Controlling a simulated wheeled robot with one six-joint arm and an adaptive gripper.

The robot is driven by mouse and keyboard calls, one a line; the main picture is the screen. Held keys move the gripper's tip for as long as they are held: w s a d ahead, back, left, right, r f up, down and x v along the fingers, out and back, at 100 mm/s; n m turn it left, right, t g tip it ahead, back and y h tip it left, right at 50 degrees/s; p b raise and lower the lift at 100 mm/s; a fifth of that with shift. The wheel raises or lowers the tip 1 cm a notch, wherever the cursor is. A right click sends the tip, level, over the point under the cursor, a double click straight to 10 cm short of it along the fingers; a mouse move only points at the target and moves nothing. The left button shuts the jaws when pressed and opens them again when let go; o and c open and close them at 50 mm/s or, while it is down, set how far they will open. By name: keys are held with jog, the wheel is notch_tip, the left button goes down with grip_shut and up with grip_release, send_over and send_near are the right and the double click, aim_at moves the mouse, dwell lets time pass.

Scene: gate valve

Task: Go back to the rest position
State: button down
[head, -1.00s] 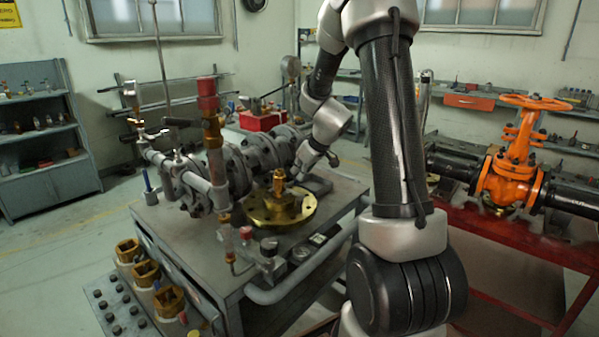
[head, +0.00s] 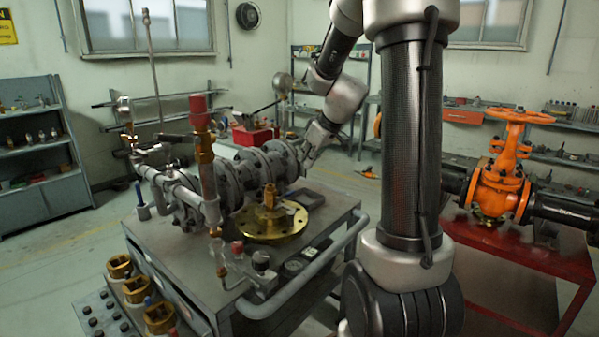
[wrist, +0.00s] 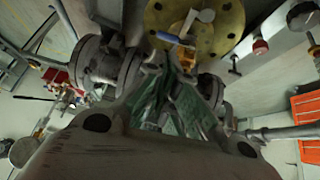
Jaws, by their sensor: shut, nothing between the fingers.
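My gripper (head: 306,160) is at the end of my raised arm in the head view, small and partly hidden, above the far side of the grey cart. It is apart from the brass flange (head: 285,225), which lies on the cart with a small brass fitting upright on it. In the wrist view my gripper (wrist: 188,72) is shut with nothing seen between the fingers. The brass flange (wrist: 232,18) shows beyond the fingertips there. The orange gate valve (head: 498,190) with its handwheel stands on the red bench at the right, well away from my gripper.
The grey cart (head: 225,262) carries a flanged pipe assembly (head: 240,180) close to my gripper, with a tall red-topped fitting (head: 200,115). A red toolbox (head: 255,136) is behind it. The red bench (head: 530,250) is right of my arm. Open floor (head: 75,260) lies left.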

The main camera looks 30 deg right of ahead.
jog(key=shift+v, duration=1.05)
jog(key=s+a+r+m+g, duration=0.1)
jog(key=s+a, duration=0.3)
jog(key=s, duration=0.9)
jog(key=s+a+r+m+g+h, duration=0.1)
jog(key=s+a, duration=0.4)
jog(key=s, duration=0.9)
jog(key=shift+s+a+r+m+h, duration=0.25)
jog(key=shift+r+m, duration=0.25)
jog(key=shift+m, duration=0.5)
